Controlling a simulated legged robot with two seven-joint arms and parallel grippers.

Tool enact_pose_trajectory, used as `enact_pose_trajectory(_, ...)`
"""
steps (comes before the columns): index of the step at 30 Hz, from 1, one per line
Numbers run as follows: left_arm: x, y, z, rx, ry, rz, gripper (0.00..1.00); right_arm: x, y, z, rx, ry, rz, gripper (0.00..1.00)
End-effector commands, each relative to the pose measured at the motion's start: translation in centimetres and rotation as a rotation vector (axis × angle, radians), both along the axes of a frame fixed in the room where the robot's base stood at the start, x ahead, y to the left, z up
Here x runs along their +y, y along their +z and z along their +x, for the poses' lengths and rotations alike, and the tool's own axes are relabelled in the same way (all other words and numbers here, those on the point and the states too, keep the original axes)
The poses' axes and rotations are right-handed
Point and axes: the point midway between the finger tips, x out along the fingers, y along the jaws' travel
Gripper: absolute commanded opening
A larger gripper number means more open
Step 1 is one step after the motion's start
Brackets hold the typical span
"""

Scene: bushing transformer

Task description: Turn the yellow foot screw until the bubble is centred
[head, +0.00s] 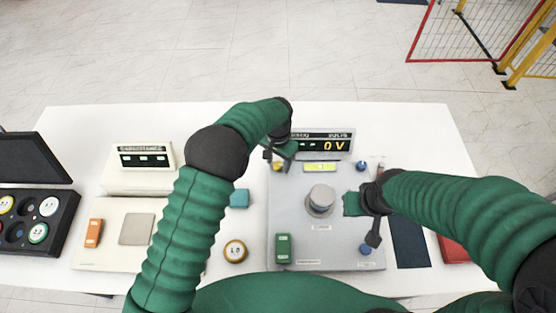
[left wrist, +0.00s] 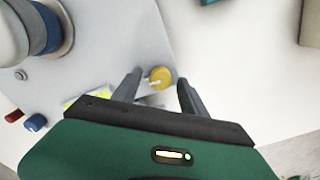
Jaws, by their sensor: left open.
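The yellow foot screw (head: 277,166) is at the far left corner of the grey instrument plate (head: 290,222). In the left wrist view the yellow foot screw (left wrist: 161,77) shows between the two fingers of my left gripper (left wrist: 158,80), which is open, with a gap visible on both sides. In the head view my left gripper (head: 279,153) partly covers the screw. A yellow-green bubble vial (head: 320,168) lies at the plate's back edge; the bubble's position is too small to tell. My right gripper (head: 369,203) is over the plate's right side; its jaws are unclear.
A silver cylinder (head: 320,200) stands mid-plate. A display reading 0 V (head: 334,145) stands behind. A green block (head: 283,248) lies at the front left. A round weight (head: 235,251) and a teal block (head: 239,198) lie left of the plate.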

Motion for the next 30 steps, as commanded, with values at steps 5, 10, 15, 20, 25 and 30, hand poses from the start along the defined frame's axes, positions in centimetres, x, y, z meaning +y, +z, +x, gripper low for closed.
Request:
enact_pose_trajectory(5, 0.0, 0.0, 0.01, 0.0, 0.0, 0.0, 0.44, 0.0, -0.03, 0.0, 0.0, 0.0, 0.0, 0.0)
enact_pose_trajectory(10, 0.01, 0.01, 0.02, 0.001, 0.0, 0.001, 0.22, 0.0, -0.02, -0.01, 0.0, 0.0, 0.0, 0.0)
enact_pose_trajectory(15, 0.01, 0.02, 0.01, 0.001, 0.0, 0.001, 0.0, 0.0, -0.02, -0.01, 0.0, 0.0, 0.0, 0.0)
enact_pose_trajectory(20, 0.01, -0.02, 0.01, 0.001, 0.012, 0.001, 0.0, 0.0, -0.11, 0.0, 0.0, 0.0, 0.0, 0.0)
enact_pose_trajectory(25, 0.02, -0.04, 0.01, 0.002, 0.117, 0.001, 0.0, 0.0, -0.45, -0.01, 0.0, 0.0, 0.0, 0.0)
enact_pose_trajectory(30, 0.02, 0.03, 0.0, 0.002, 0.122, 0.001, 0.0, 0.0, -0.38, 0.0, 0.0, 0.0, 0.0, 0.0)
